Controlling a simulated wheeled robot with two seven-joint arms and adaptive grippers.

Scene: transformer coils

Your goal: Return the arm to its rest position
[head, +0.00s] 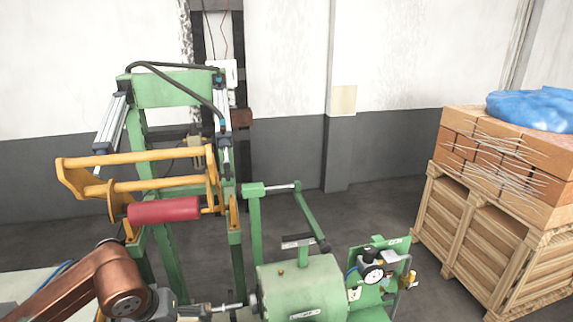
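My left arm (88,282) is copper brown and comes in from the lower left corner. It bends at a round joint and ends in a dark part (163,304) at the bottom edge. I cannot make out the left fingertips or whether they hold anything. This end is in front of the green coil machine (303,290), close to its metal shaft (228,307); I cannot tell whether they touch. My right arm and gripper are not in view.
A green frame (175,90) with yellow bars (140,158) and a red roller (164,209) stands above my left arm. A gauge panel (376,270) is right of the machine. A wooden crate (480,232) with bricks (500,165) and blue plastic (535,105) stands right. Floor between is clear.

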